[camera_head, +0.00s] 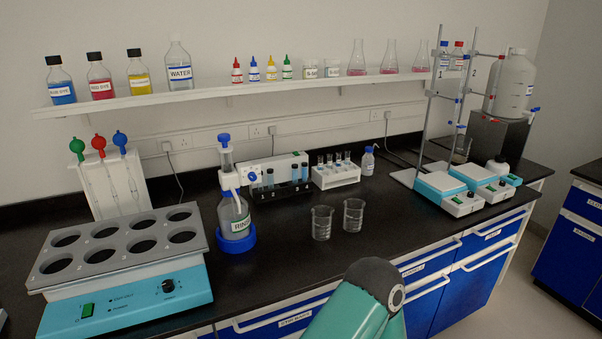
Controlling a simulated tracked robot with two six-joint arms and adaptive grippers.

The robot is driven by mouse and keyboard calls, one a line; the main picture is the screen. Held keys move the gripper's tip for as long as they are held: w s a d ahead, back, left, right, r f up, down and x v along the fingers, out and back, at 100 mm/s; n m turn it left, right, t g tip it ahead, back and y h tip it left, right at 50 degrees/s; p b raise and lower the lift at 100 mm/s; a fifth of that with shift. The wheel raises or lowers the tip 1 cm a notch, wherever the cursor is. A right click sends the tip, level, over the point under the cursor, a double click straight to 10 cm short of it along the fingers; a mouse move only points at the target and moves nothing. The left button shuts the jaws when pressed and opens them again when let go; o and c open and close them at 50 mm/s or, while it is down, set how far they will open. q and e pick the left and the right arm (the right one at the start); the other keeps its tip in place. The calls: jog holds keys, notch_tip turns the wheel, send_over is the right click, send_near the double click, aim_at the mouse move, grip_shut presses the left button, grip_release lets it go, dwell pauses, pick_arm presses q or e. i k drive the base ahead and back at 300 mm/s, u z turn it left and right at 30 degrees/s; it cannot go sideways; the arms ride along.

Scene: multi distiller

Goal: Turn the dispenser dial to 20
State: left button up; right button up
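The bottle-top dispenser (226,165) stands on the bench left of centre. It has a blue cap, a clear barrel with a white body, and a spout pointing right. It is screwed onto a bottle labelled RINSE (236,213), which sits upright in a blue round holder (237,242). The dial and its numbers are too small to read, so I cannot tell its setting. Neither of my grippers shows. A teal link of one of my arms, with a dark joint, rises at the bottom centre-right, well in front of the dispenser.
Two empty beakers (321,223) stand right of the dispenser. A teal heating bath (125,290) with several wells stands at its left. A vial block (281,177) is close behind. Stirrers with stands (450,193) are at the right. A bottle shelf (225,94) runs above. Dark bench is clear in front.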

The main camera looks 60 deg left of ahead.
aim_at(252, 176)
jog(key=z, duration=0.35)
jog(key=i, duration=0.45)
jog(key=u, duration=1.6)
jog(key=i, duration=0.15)
jog(key=u, duration=2)
jog(key=k, duration=0.55)
jog(key=u, duration=0.15)
jog(key=i, duration=0.55)
jog(key=z, duration=0.2)
jog(key=k, duration=0.45)
jog(key=u, duration=0.05)
